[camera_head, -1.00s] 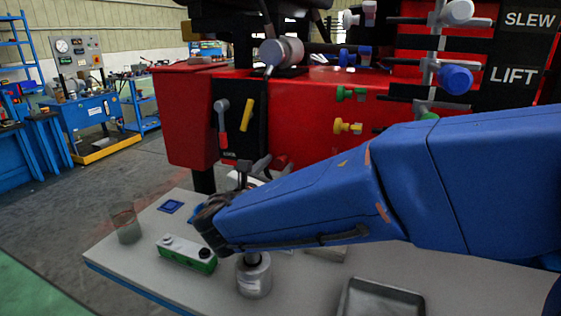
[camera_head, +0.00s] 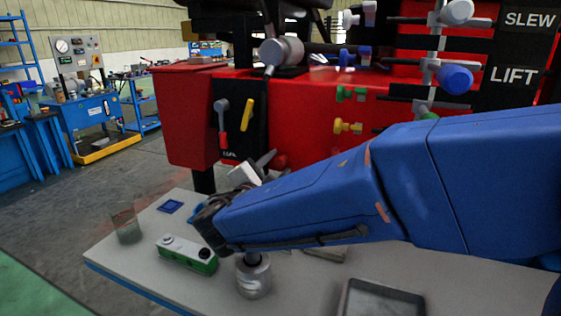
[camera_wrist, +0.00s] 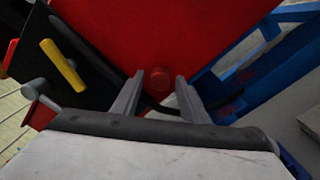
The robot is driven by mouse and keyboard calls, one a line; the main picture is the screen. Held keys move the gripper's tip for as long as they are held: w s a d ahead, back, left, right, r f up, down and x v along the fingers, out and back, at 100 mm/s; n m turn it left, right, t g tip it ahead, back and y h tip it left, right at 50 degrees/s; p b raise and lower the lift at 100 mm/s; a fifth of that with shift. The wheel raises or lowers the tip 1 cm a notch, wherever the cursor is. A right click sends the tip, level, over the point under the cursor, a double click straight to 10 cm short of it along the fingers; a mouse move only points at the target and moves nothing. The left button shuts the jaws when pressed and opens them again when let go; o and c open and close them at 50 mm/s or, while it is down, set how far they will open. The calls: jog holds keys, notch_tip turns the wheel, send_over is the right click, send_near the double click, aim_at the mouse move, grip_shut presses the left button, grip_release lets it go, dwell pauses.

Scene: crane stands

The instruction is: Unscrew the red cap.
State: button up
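The red cap (camera_wrist: 159,78) is a small round knob on the lower part of the red tank (camera_wrist: 160,30). It also shows in the head view (camera_head: 280,161), low on the tank's front. My gripper (camera_wrist: 159,76) is open, with its two grey fingers pointing at the tank, one on each side of the cap. Gaps show between the cap and both fingers; I cannot tell whether the tips reach its depth. In the head view my gripper (camera_head: 266,165) is beside the cap, partly hidden behind my blue arm.
A black panel with a yellow lever (camera_head: 247,115) and a red-handled lever (camera_head: 222,118) is left of the cap. Below is a grey table (camera_head: 210,284) with a green-and-white box (camera_head: 187,254), a metal canister (camera_head: 254,278) and a tray (camera_head: 380,298).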

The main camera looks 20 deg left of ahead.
jog(key=m, duration=0.3)
jog(key=shift+m, duration=0.4)
jog(key=m, duration=0.3)
jog(key=shift+m, duration=0.4)
grip_shut()
jog(key=n, duration=0.4)
jog(key=shift+s, duration=0.1)
jog(key=shift+n, duration=0.6)
